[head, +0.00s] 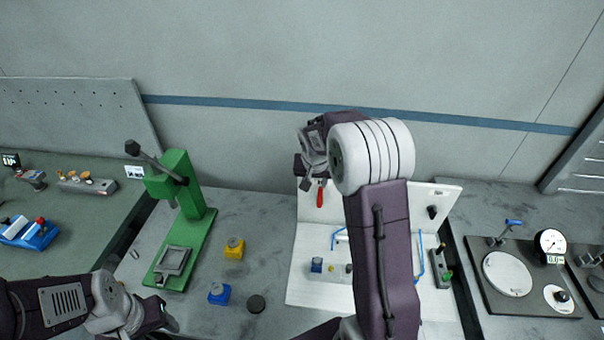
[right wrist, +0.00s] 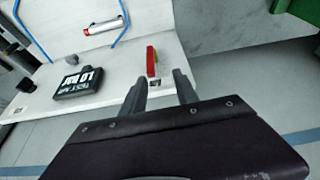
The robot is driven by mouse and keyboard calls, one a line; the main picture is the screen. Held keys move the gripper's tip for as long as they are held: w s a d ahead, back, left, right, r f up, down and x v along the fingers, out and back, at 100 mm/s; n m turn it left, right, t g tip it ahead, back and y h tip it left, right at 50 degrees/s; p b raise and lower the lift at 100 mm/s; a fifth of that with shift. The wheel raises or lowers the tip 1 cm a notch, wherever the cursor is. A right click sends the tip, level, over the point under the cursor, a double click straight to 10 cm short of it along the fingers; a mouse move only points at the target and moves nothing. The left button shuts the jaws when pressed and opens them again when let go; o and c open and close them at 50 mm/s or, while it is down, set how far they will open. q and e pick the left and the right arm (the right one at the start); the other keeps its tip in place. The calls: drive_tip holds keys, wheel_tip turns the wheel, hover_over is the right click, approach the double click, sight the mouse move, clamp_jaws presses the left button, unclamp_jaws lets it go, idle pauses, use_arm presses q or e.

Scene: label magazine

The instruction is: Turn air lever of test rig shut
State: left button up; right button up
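The white test rig (head: 308,292) stands on the grey bench, partly hidden behind my right arm. Its red lever (head: 320,197) hangs on the upright back panel, pointing down. In the right wrist view the red lever (right wrist: 151,62) lies just beyond my fingertips, with a small gap. My right gripper (head: 308,184) is at the upper left of the rig, above the lever. In the right wrist view my right gripper (right wrist: 160,88) has its fingers apart with nothing between them. My left gripper (head: 166,317) is low at the left; its fingers are unclear.
A dark display block (right wrist: 77,83) sits on the panel beside the lever. Blue tubes (head: 420,262) run over the rig. A green press (head: 190,220) and yellow and blue blocks (head: 234,248) stand left. A dark plate with a blue-handled lever (head: 513,223) and gauge lies right.

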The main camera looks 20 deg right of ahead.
sight(321, 190)
drive_tip(key=d+f+p, duration=0.1)
drive_tip(key=f, duration=0.2)
drive_tip(key=shift+d+p, duration=0.4)
drive_tip(key=p+x, duration=0.1)
drive_tip(key=x, duration=0.3)
drive_tip(key=shift+d, duration=0.15)
drive_tip(key=shift+d+f, duration=0.1)
drive_tip(key=shift+f, duration=0.2)
use_arm(q)
drive_tip(key=r, duration=0.1)
drive_tip(key=s+r, duration=0.1)
drive_tip(key=r, duration=0.2)
drive_tip(key=shift+s+d, duration=0.15)
drive_tip(key=shift+d, duration=0.2)
use_arm(e)
drive_tip(key=shift+c, duration=0.3)
drive_tip(key=shift+w, duration=0.1)
drive_tip(key=c, duration=0.5)
clamp_jaws()
